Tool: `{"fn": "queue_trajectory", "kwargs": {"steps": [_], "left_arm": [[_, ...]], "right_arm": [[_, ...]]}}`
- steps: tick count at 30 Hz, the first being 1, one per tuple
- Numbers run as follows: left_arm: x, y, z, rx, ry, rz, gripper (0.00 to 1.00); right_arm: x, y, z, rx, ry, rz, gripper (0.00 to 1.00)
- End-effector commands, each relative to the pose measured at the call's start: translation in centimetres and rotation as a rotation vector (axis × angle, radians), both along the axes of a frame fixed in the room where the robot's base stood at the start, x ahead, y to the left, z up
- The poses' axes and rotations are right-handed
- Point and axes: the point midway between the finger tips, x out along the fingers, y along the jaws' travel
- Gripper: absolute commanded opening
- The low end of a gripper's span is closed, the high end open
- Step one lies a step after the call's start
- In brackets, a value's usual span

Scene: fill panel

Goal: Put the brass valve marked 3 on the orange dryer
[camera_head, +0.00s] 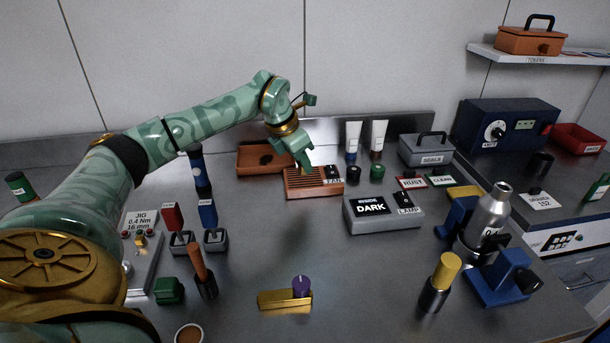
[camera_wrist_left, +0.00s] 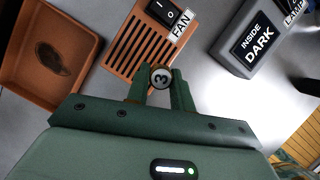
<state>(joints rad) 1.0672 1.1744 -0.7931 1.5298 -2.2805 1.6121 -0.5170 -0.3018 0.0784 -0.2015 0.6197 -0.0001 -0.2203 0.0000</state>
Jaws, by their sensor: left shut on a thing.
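The valve marked 3 (camera_wrist_left: 161,77) shows its round pale end with a dark 3, between the fingertips of my left gripper (camera_wrist_left: 162,92). My left gripper also shows in the head view (camera_head: 304,166), where it is shut and points down over an orange slatted box. This box, labelled FAN (camera_head: 312,190), is the orange unit that looks like the dryer; its slats and black switch also show in the wrist view (camera_wrist_left: 128,48). The fingers hide most of the valve, and I cannot tell whether it touches the slats. My right gripper is not in view.
An orange tray (camera_head: 250,170) is just left of the box. A grey lamp box marked INSIDE DARK (camera_head: 385,222) stands to its right. White tubes (camera_head: 353,138) stand behind. A brass block with a purple knob (camera_head: 272,300) lies in front. The middle counter is clear.

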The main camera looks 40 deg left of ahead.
Motion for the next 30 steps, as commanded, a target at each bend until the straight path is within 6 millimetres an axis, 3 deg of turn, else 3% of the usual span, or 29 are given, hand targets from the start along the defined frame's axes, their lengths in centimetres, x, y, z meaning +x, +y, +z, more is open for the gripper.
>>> {"fn": "queue_trajectory", "kwargs": {"steps": [8,19,20,21,22,30], "left_arm": [[0.7,0.1,-4.1,0.001,0.004,-0.001,0.0],[0.7,0.1,-4.2,0.001,0.001,0.0,0.0],[0.7,0.1,-4.2,0.0,0.001,0.0,0.28],[0.7,0.1,-4.2,0.0,0.001,0.0,0.4],[0.7,0.1,-4.2,0.0,0.0,0.0,0.45],[0.7,0.1,-4.1,0.001,0.0,0.0,0.45]], "right_arm": [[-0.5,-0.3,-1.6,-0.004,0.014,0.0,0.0],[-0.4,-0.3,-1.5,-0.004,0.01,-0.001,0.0],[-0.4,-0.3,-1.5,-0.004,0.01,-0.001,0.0],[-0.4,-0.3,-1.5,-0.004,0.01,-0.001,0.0],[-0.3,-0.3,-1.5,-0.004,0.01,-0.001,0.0],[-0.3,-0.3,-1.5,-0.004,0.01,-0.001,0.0]]}}
